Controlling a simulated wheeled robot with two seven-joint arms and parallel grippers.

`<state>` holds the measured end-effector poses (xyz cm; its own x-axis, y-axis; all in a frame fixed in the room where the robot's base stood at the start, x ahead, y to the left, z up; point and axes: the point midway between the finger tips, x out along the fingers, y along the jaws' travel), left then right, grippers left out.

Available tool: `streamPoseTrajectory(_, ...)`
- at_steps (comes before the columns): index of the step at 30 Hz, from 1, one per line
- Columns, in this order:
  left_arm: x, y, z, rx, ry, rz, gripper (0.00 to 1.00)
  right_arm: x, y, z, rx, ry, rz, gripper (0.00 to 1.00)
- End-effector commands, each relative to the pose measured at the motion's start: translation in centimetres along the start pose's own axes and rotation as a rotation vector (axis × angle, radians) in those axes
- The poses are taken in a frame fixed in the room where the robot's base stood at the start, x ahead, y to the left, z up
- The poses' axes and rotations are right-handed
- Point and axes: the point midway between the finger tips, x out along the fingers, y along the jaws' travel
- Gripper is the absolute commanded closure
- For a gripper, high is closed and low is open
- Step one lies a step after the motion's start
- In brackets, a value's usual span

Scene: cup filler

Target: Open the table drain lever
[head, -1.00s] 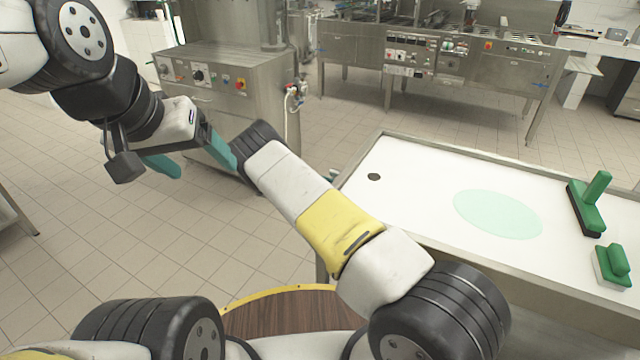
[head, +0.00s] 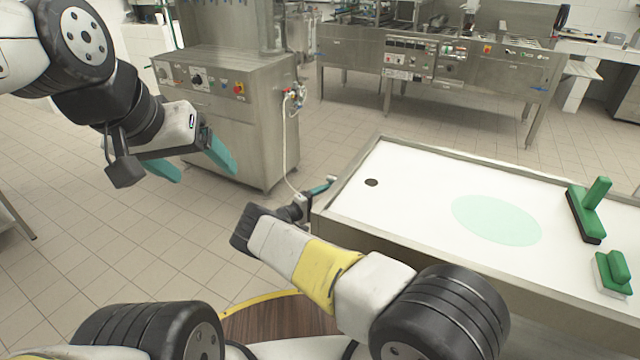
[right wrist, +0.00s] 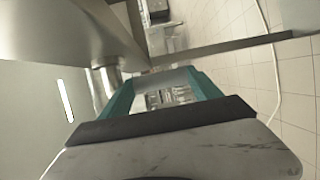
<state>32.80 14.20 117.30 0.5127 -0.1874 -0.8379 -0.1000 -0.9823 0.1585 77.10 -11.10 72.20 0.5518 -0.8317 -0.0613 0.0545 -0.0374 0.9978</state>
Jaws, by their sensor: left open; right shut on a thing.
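The white-topped table (head: 440,180) has a dark drain hole (head: 371,183) near its left end. My right gripper (head: 318,189) is at the table's left end, just below the rim, mostly hidden behind its own wrist. In the right wrist view its teal fingers (right wrist: 162,88) are shut on a grey metal piece, seemingly the drain lever (right wrist: 166,76), beside a short pipe (right wrist: 104,82) under the table. The lever's full shape and angle are hard to tell. My left gripper (head: 206,172) is open and empty, in the air over the floor at left.
A pale green disc-shaped patch (head: 496,219), a green squeegee-like tool (head: 588,210) and a green-handled brush (head: 611,272) are on the tabletop. A steel machine (head: 225,115) with a hanging hose (head: 285,150) stands behind my grippers. The floor at left is clear.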

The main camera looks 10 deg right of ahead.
Motion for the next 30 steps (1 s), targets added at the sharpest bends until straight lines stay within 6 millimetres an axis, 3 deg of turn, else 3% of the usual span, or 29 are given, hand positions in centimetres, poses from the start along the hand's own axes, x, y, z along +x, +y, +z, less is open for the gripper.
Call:
streamPoseTrajectory(10, 0.0, 0.0, 0.0, 0.0, 0.0, 0.0, 0.22, 0.1, -0.1, 0.1, 0.0, -0.002, 0.0, 1.0)
streamPoseTrajectory(11, 0.0, 0.0, 0.0, 0.0, 0.0, 0.0, 0.22, 0.1, -0.1, 0.1, 0.0, -0.002, 0.0, 0.26)
streamPoseTrajectory(14, 0.0, 0.0, 0.0, 0.0, 0.0, 0.0, 0.22, 0.1, -0.1, 0.1, 0.0, -0.002, 0.0, 0.06)
streamPoseTrajectory(24, 0.0, 0.0, 0.0, 0.0, 0.0, 0.0, 0.22, -0.1, 0.0, 0.0, 0.0, -0.001, 0.0, 0.05)
streamPoseTrajectory(30, 0.0, 0.0, 0.0, 0.0, 0.0, 0.0, 0.22, -2.7, 0.0, 0.0, -0.001, 0.001, 0.001, 0.05)
